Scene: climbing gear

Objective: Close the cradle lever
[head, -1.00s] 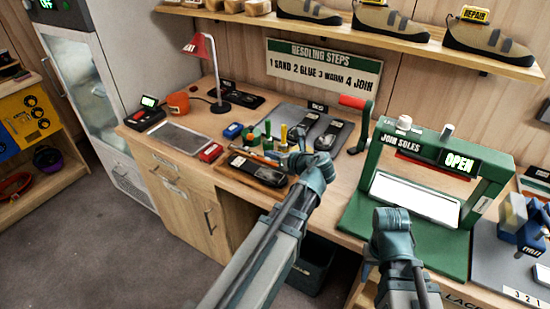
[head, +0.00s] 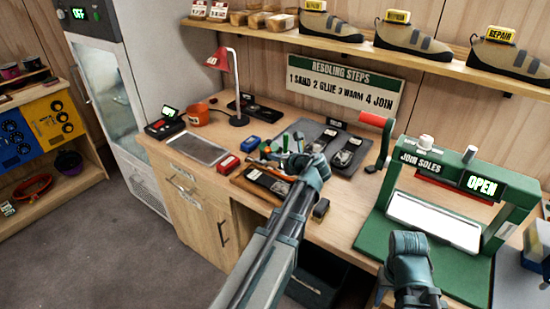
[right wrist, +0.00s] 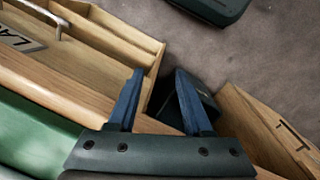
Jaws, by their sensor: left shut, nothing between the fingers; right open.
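The green press marked JOIN SOLES (head: 385,205) stands on the bench at the right of the head view, and its display (head: 481,183) reads OPEN. A crank-like lever with a red grip (head: 374,119) rises at its left side, with the grip at the top. A white plate (head: 435,220) lies in the press frame. My left gripper (head: 292,150) is over the bench tools, left of the lever and apart from it; its fingers are small here. My right wrist is in front of the press. In the right wrist view my right gripper (right wrist: 157,85) is open and empty.
Dark trays with shoe parts (head: 345,152) and several small tools lie left of the press. A red lamp (head: 225,62) and a grey pad (head: 198,147) stand further left. Shoes tagged REPAIR (head: 405,40) line the shelf above. An open drawer (right wrist: 105,40) shows in the right wrist view.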

